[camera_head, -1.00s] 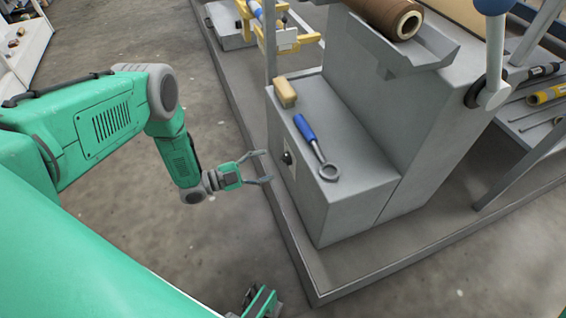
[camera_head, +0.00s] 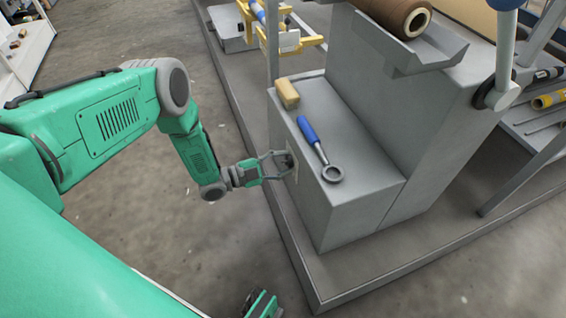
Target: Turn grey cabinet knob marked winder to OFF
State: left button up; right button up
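The grey cabinet (camera_head: 335,215) stands right of my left arm. Its dark knob (camera_head: 289,161) sits on a pale plate (camera_head: 294,174) on the cabinet's left side face. My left gripper (camera_head: 284,167) is at this face, its two fingers spread on either side of the knob. I cannot tell whether the fingers touch it. The knob is partly hidden by the fingers, and its marking and setting cannot be read. Part of my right gripper (camera_head: 262,303) shows at the bottom edge; its fingers are not clear.
A blue-handled ring wrench (camera_head: 318,148) and a tan block (camera_head: 287,93) lie on the cabinet top. A brown roll (camera_head: 395,14) rests in a grey trough above. A low grey plinth edge (camera_head: 300,270) runs along the floor. Floor at left is clear.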

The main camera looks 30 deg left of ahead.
pick_arm(q)
jog(key=shift+d+r, duration=0.1)
jog(key=shift+d, duration=0.15)
jog(key=n, duration=0.4)
jog(key=shift+n, duration=0.3)
jog(key=n, duration=0.4)
jog(key=shift+w+r+n, duration=0.1)
jog(key=shift+n, duration=0.2)
jog(key=n, duration=0.4)
jog(key=shift+w+r, duration=0.1)
jog(key=shift+w, duration=0.05)
jog(key=shift+w+a+n, duration=0.1)
jog(key=shift+n, duration=2.1)
jog(key=shift+a, duration=0.1)
jog(key=o, duration=1.1)
jog(key=shift+o, duration=0.2)
